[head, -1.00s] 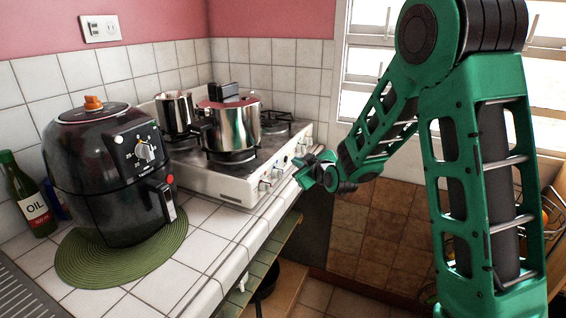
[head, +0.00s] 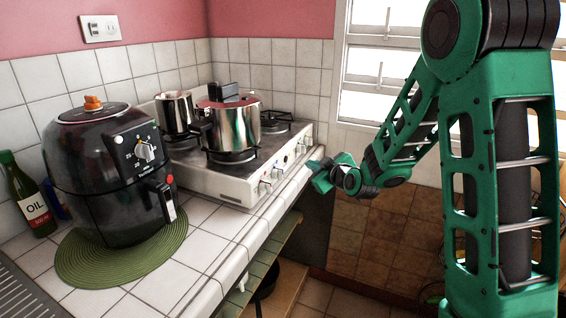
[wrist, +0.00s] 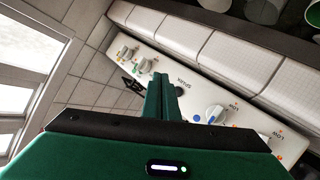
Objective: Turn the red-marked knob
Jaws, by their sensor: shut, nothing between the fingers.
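The white stove (head: 225,185) has a row of knobs along its front panel. The nearest knob (head: 264,188) shows a small reddish patch in the head view. My gripper (head: 316,170) is shut and empty, just off the front panel, near the knobs at the far end of the row. In the wrist view my shut fingers (wrist: 161,96) point at the panel between two pairs of knobs. A blue-marked knob (wrist: 213,114) is right of them, and a further knob (wrist: 272,145) is partly hidden by my gripper body. Yellow- and green-marked knobs (wrist: 145,65) are on the left.
Steel pots (head: 236,125) stand on the stove. A black air fryer (head: 108,170) stands on a green mat (head: 85,268), with an oil bottle (head: 32,200) beside it. The tiled counter edge (head: 245,245) runs below the stove front.

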